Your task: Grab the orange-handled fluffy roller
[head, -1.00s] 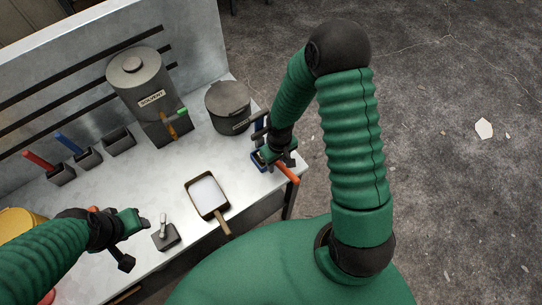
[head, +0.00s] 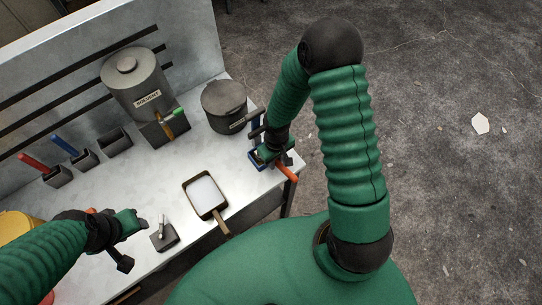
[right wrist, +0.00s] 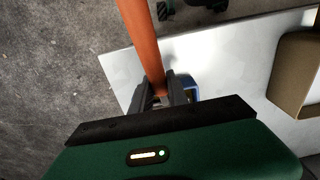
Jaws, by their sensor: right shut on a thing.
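The orange handle (head: 287,173) of the roller sticks out past the right end of the metal bench, slanting down to the right. My right gripper (head: 272,156) is shut on this handle. In the right wrist view, the orange handle (right wrist: 144,45) runs up from between the two dark fingers (right wrist: 160,92). The roller's fluffy head is hidden. A blue holder (head: 256,161) sits right at the gripper, and part of it (right wrist: 188,86) shows behind the fingers. My left gripper (head: 140,222) hangs over the bench's front left; its jaws are too small to read.
A shallow tan pan with a white fill (head: 191,184) lies mid-bench. A lidded grey pot (head: 224,98) stands just left of my right gripper. Open floor lies right.

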